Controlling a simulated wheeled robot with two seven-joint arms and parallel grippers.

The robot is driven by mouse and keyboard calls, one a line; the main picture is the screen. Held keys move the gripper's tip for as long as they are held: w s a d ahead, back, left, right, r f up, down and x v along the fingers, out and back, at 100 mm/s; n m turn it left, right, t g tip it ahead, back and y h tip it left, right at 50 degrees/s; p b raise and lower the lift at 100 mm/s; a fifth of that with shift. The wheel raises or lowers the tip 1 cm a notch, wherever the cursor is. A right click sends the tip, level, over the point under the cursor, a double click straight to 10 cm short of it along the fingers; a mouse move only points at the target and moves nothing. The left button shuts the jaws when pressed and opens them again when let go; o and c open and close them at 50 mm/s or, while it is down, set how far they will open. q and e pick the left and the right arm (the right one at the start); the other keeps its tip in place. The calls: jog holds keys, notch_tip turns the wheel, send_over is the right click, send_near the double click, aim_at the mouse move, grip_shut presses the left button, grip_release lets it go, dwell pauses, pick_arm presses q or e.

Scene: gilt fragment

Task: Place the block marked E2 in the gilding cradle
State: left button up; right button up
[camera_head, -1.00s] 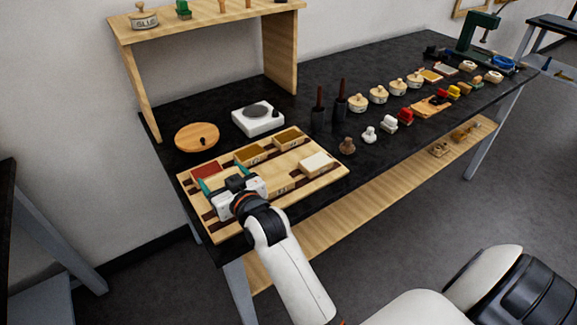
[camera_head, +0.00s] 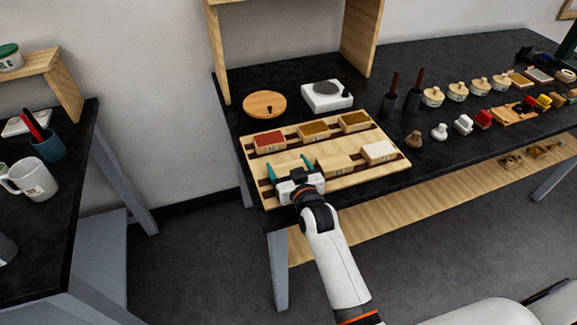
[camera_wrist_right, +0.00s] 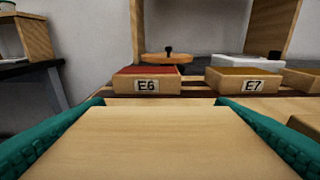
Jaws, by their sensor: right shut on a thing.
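My right gripper (camera_head: 291,168) is over the front left of a wooden tray (camera_head: 378,174) with dark slots. In the right wrist view its teal fingers (camera_wrist_right: 160,120) are shut on a plain pale wooden block (camera_wrist_right: 160,145). No label shows on this block, so I cannot read whether it is E2. Beyond it stand the red-topped block E6 (camera_wrist_right: 147,83) and the gold-topped block E7 (camera_wrist_right: 242,82); they also form the tray's back row in the head view. I cannot tell which thing is the gilding cradle. My left gripper is out of view.
A pale wooden block (camera_head: 335,164) and a white-topped block (camera_head: 379,152) sit right of my gripper. Behind the tray are a round wooden lid (camera_head: 264,103) and a white device (camera_head: 327,96). Two dark-handled tools (camera_head: 402,97) stand upright. A second table (camera_head: 85,150) is left.

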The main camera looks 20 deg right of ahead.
jog(key=o, duration=0.5)
jog(key=shift+f, duration=0.15)
jog(key=o, duration=0.5)
